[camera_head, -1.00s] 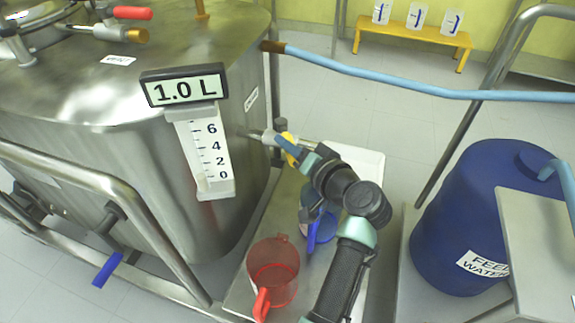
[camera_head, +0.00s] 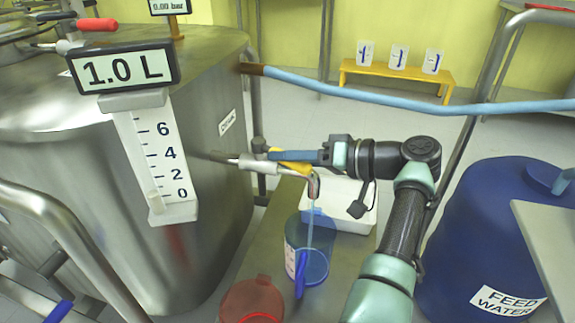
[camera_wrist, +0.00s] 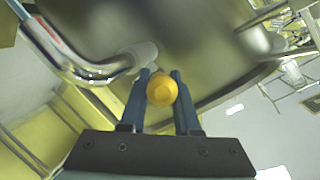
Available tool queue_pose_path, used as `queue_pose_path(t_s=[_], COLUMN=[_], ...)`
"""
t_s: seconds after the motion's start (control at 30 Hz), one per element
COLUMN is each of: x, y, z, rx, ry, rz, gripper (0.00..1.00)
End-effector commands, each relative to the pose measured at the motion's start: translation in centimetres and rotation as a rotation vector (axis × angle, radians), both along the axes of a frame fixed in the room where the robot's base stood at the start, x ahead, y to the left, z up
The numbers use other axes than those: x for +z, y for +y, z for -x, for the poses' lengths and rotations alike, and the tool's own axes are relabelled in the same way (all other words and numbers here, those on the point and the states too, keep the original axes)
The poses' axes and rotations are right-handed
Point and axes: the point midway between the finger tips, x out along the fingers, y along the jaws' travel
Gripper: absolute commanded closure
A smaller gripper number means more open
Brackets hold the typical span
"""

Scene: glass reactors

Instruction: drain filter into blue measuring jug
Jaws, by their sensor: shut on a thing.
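My gripper (camera_head: 282,156) is shut on the yellow valve handle (camera_head: 298,167) of the filter's outlet pipe (camera_head: 243,160). In the wrist view the rounded yellow handle end (camera_wrist: 162,90) sits between the two dark blue fingers of my gripper (camera_wrist: 161,76). The blue measuring jug (camera_head: 296,231) stands upright below the bent spout (camera_head: 313,183). A thin pale stream runs from the spout down into the jug. The steel filter vessel (camera_head: 200,100) is at left; its display (camera_head: 124,68) reads 1.0 L. The jug's liquid level is not clear.
A red jug (camera_head: 252,299) stands in front of the blue one, cut off by the frame. A white tray (camera_head: 352,200) lies behind the blue jug. A blue feed water drum (camera_head: 480,235) is at right. A light blue hose (camera_head: 400,96) crosses behind the arm.

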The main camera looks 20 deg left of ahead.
Motion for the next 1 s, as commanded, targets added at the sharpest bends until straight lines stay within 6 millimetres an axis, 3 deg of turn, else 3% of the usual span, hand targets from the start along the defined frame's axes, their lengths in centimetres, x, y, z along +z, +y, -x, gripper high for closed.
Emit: queue_pose_path(t_s=[0.53, 0.57, 0.7, 1.0], x=[-0.03, -0.03, -0.04, -0.12], y=[0.13, 0.13, 0.11, 0.06], z=[0.01, 0.01, 0.0, -0.09], rx=[0.016, 0.016, 0.016, 0.012], ry=[0.001, 0.001, 0.001, 0.0], rz=[0.001, 0.001, 0.001, 0.002], gripper=[1.0, 0.64, 0.39, 0.39])
